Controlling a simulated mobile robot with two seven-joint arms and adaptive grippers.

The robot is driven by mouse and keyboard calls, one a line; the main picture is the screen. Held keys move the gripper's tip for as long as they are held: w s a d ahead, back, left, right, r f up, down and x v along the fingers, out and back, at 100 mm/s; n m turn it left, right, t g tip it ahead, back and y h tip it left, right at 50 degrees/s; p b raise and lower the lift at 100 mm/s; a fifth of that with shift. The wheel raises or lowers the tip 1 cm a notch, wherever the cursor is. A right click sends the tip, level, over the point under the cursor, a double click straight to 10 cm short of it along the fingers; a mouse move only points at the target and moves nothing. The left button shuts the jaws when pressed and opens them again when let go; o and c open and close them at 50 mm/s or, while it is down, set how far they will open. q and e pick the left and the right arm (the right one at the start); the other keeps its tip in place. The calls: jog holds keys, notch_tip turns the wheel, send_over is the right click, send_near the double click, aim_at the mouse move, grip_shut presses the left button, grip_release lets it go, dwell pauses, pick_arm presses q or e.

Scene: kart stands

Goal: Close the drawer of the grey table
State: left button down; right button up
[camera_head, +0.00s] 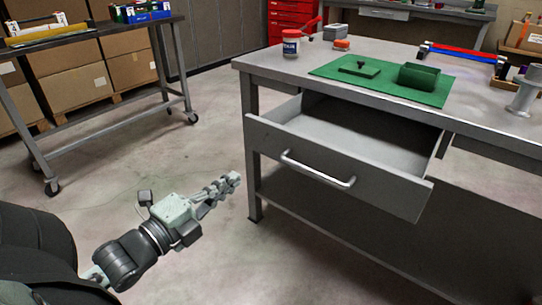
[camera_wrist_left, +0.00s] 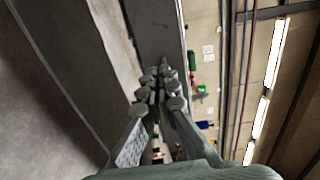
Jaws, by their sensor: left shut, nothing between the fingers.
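The grey table (camera_head: 470,110) stands on the right in the head view. Its drawer (camera_head: 340,165) is pulled open, its inside looks empty, and a silver bar handle (camera_head: 317,170) runs across the front. My left gripper (camera_head: 233,180) is shut and empty, to the left of the drawer front and apart from it. In the left wrist view the closed fingers (camera_wrist_left: 160,85) point toward grey metal surfaces of the table. My right gripper is not in view.
On the table lies a green mat (camera_head: 330,67) with green parts. A wheeled cart (camera_head: 90,40) and cardboard boxes (camera_head: 75,85) stand at the left. The floor around my left gripper is clear.

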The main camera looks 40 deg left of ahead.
aim_at(278, 146)
pick_arm(q)
jog(key=w, duration=1.2)
jog(key=shift+w, duration=0.85)
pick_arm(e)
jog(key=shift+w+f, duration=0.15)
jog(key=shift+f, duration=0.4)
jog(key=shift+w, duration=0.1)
pick_arm(q)
jog(key=shift+w, duration=0.1)
